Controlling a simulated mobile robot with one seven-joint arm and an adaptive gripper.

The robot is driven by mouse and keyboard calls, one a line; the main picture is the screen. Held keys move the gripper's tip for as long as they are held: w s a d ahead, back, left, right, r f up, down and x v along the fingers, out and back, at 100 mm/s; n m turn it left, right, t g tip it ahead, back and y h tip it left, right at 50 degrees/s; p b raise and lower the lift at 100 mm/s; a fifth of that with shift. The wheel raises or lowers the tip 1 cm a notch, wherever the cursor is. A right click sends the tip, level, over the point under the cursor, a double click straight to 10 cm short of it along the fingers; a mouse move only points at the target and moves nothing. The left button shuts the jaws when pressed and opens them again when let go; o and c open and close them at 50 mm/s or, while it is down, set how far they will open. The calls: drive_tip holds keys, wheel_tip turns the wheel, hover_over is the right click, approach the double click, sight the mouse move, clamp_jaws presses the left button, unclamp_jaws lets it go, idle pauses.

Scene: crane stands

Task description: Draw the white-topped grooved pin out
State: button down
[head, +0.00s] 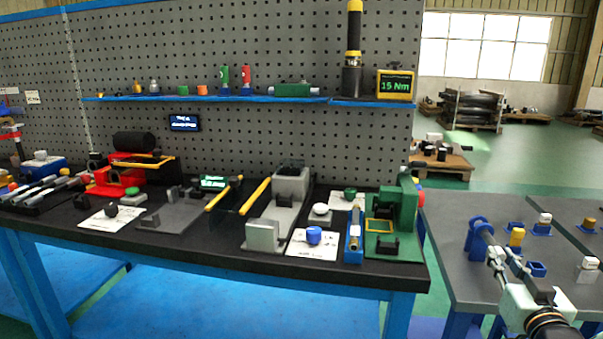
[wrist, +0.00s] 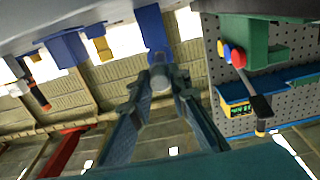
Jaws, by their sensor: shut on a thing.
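My gripper (head: 500,256) is at the near left part of the right-hand table, close to a blue upright holder (head: 480,236) with a round face. In the wrist view, its two fingertips close on a pale round end (wrist: 160,77), which I take as the top of the white-topped pin. The blue holder (wrist: 153,30) is directly behind that end. The pin's shaft and grooves are hidden, so I cannot tell how deep it sits. Another white-topped piece (head: 545,218) stands in a blue base farther back.
A yellow-topped piece (head: 516,237) stands just behind my gripper, with a low blue block (head: 537,269) beside it. Another white-topped piece (head: 588,263) is at the right. The black workbench (head: 190,238) on the left carries several fixtures, with a green one (head: 398,215) at its near end.

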drive_tip(key=shift+p+v, duration=0.4)
drive_tip(key=shift+v, duration=1.25)
